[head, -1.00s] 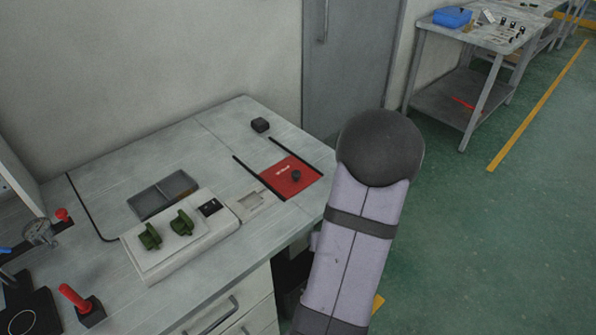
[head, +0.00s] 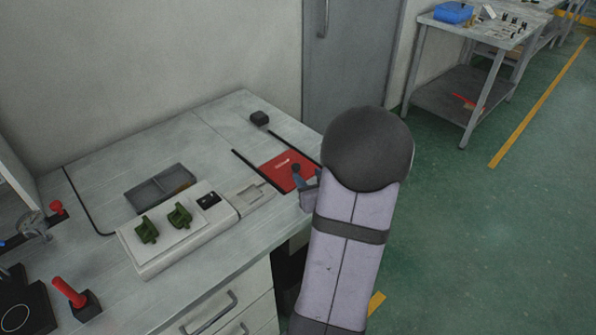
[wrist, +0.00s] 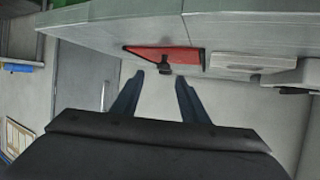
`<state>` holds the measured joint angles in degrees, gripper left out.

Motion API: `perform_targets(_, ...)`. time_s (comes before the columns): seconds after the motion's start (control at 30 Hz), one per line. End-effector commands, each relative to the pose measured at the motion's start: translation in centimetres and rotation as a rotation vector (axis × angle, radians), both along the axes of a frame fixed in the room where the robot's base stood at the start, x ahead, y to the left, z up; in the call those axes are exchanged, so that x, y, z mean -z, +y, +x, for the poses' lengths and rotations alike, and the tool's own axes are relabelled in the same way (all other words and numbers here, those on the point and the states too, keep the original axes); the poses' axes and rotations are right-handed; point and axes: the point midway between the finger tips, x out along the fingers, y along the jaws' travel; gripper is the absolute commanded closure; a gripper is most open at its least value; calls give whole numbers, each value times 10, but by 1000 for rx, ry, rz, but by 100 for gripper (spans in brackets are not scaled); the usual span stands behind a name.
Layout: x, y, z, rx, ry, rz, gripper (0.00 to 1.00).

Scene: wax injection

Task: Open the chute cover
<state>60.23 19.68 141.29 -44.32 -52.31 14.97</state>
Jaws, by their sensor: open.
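The chute cover is a red panel (head: 277,170) with white lettering, lying flat between two black rails at the right end of the workbench. A small dark knob (head: 296,168) stands on it. My gripper (head: 306,178) is at the cover's right edge beside the knob, partly hidden behind my arm. In the wrist view, the red cover (wrist: 184,58) and the knob (wrist: 165,68) show upside down. There my gripper (wrist: 160,79) is open and empty, with the knob just beyond its fingertips and lined up with the gap. Contact cannot be told.
A white box with green moulds (head: 180,215) and a divided grey tray (head: 160,187) lie left of the cover. A black block (head: 260,118) sits behind it. A red-handled lever (head: 70,292) stands front left. Free floor lies right of the bench (head: 225,245).

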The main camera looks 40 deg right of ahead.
Motion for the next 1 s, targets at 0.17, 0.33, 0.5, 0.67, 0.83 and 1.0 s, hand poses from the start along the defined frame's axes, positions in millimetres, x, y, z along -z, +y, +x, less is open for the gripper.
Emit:
perform_targets(0.17, -2, 4, 8, -19, -8, -16, 60)
perform_targets(0.33, 1, 2, 14, -21, -8, -15, 60)
perform_targets(0.5, 9, -4, 30, -21, -7, -13, 60)
perform_targets(0.67, 17, -12, 48, -20, -6, -12, 60)
perform_targets(0.83, 23, -18, 62, -19, -8, -13, 60)
perform_targets(1.0, 26, -21, 69, -18, -6, -13, 60)
